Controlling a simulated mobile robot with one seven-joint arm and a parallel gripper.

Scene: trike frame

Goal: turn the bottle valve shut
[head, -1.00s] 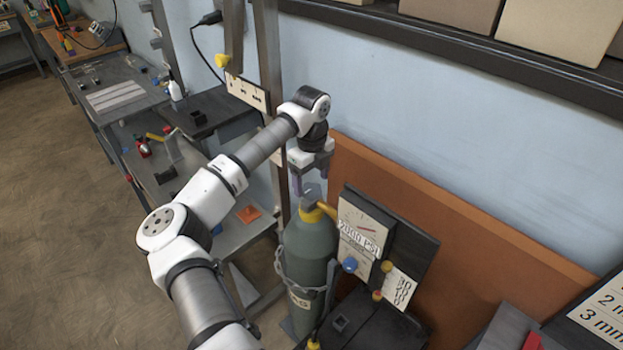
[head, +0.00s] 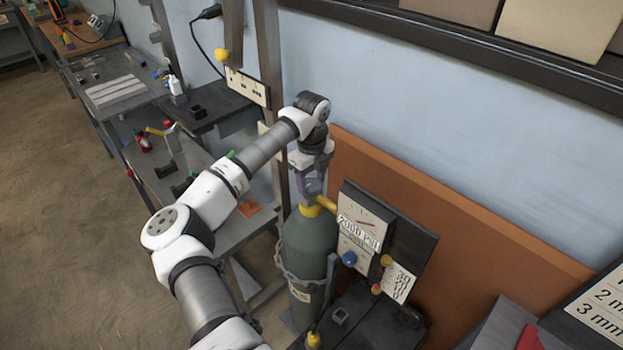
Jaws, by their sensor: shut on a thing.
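The gas bottle (head: 305,245) is a tall dark green cylinder, upright, with a yellow collar and a chain around its middle. Its valve (head: 312,188) is a small grey-blue knob on top. My gripper (head: 311,186) points straight down over the bottle and is shut on the valve. The fingers partly hide the knob, so I cannot tell how far it is turned. A gauge board (head: 359,222) marked 2000 PSI stands just right of the bottle, joined by a yellow fitting.
An orange-brown panel (head: 450,235) stands behind the bottle against the blue wall. A dark machine (head: 375,320) is at the bottle's front right. A metal post (head: 273,100) rises behind my arm. Benches with tools (head: 125,90) are at the left; open floor (head: 60,220) lies beyond.

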